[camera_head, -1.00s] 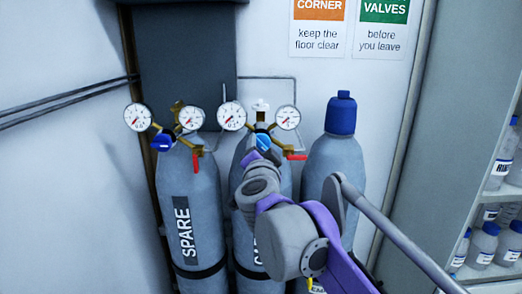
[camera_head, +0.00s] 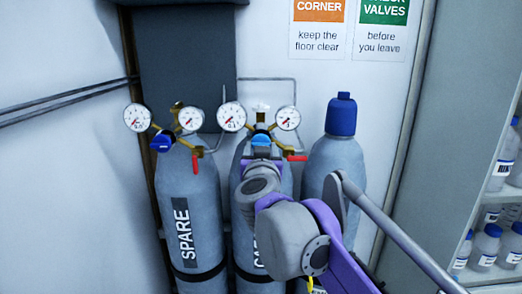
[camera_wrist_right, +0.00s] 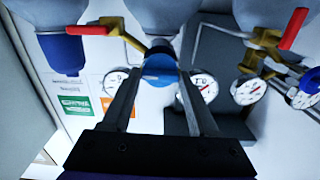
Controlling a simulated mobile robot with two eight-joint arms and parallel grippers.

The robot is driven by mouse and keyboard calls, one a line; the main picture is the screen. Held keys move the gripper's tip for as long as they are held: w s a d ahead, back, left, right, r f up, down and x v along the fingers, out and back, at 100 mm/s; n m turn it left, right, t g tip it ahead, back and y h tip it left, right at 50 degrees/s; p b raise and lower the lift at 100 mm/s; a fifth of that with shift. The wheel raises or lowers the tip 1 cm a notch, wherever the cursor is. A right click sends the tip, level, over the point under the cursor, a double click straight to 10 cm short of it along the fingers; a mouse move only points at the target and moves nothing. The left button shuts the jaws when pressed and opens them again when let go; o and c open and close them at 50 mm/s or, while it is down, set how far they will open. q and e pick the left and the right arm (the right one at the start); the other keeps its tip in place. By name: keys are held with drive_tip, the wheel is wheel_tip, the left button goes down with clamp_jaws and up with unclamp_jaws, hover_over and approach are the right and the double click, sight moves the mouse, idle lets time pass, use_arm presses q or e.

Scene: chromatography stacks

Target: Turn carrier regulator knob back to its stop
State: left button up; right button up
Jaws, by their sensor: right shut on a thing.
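The carrier regulator's blue knob (camera_head: 261,140) sits on the front of the brass regulator on the middle grey cylinder (camera_head: 240,215), whose label is partly hidden by my arm. The knob also shows in the right wrist view (camera_wrist_right: 160,66), between the two dark fingers. My right gripper (camera_head: 262,151) is at the knob from the front and is shut on it; it also shows in the wrist view (camera_wrist_right: 160,76). Two round gauges, the left one (camera_head: 232,116) and the right one (camera_head: 288,117), flank the knob. My left gripper is out of view.
The spare cylinder (camera_head: 190,220) stands at left with its own gauges, blue knob (camera_head: 161,141) and red lever (camera_head: 195,163). A red lever (camera_head: 297,158) sticks out right of the held knob. A blue-capped cylinder (camera_head: 335,155) stands at right, and bottle shelves (camera_head: 500,190) are farther right.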

drive_tip(key=shift+n, duration=0.3)
idle(0.4)
drive_tip(key=o, duration=1.4)
drive_tip(key=shift+s, duration=0.15)
drive_tip(key=s+b, duration=0.1)
drive_tip(key=s, duration=0.9)
drive_tip(key=shift+s, duration=0.3)
